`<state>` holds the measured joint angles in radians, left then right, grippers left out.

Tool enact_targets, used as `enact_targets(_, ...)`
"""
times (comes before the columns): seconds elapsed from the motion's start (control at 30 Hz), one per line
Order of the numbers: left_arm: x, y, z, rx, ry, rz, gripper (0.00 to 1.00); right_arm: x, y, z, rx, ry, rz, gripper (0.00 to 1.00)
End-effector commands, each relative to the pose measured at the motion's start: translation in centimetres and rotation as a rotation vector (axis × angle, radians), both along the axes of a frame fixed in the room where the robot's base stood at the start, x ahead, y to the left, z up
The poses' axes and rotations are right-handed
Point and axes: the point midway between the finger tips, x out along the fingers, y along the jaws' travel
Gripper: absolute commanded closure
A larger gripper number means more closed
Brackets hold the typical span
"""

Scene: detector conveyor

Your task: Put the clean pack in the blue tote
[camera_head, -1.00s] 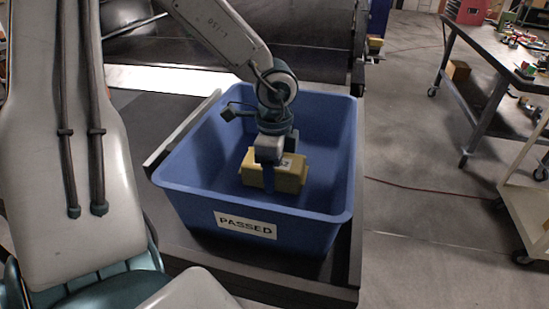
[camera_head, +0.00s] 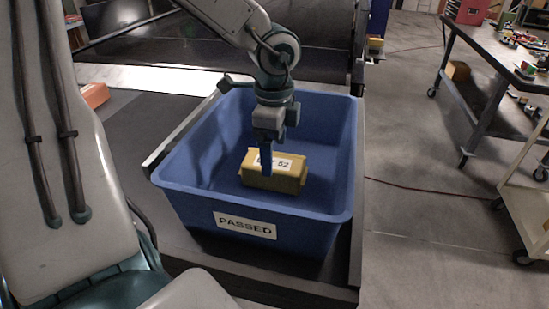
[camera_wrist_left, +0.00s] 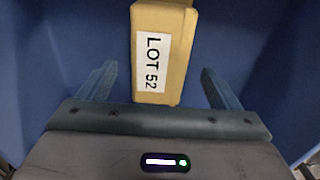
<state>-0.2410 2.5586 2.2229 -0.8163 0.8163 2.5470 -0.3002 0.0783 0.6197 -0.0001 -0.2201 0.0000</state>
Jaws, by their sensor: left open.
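A tan pack (camera_head: 289,181) with a white "LOT 52" label lies on the floor of the blue tote (camera_head: 172,196), which bears a "PASSED" label on its front wall. My left gripper (camera_head: 268,168) points down inside the tote, just above the pack in the head view. In the left wrist view the pack (camera_wrist_left: 178,80) shows between and beyond the two spread blue fingers (camera_wrist_left: 160,85), with space on both sides. The left gripper is open and holds nothing. My right gripper is not in view.
The tote stands on a dark conveyor end with metal side rails (camera_head: 182,133). An orange item (camera_head: 95,95) lies at the left. A workbench (camera_head: 490,45) with small parts stands at the right, beside a cart (camera_head: 535,205). The floor between is open, crossed by a thin red cable.

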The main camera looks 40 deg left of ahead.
Motion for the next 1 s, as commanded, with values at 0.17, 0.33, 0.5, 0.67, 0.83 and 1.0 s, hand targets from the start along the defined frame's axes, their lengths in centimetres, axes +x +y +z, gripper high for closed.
enact_targets(0.17,0.0,0.0,3.7,0.0,0.001,-0.001,0.15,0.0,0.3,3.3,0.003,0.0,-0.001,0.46)
enact_targets(0.33,0.0,0.0,5.4,0.0,0.001,-0.001,0.15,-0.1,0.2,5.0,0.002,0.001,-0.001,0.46)
enact_targets(0.5,0.0,0.0,6.3,0.0,0.001,-0.001,0.15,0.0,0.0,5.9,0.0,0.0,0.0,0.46)
enact_targets(0.67,0.0,0.0,6.4,0.0,0.0,-0.001,0.15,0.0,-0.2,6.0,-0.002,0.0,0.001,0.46)
enact_targets(0.83,0.0,0.0,6.4,0.001,0.0,-0.001,0.15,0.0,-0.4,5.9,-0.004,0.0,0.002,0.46)
enact_targets(1.0,0.4,0.0,6.2,-0.023,-0.015,-0.002,0.15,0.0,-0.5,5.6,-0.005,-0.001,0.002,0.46)
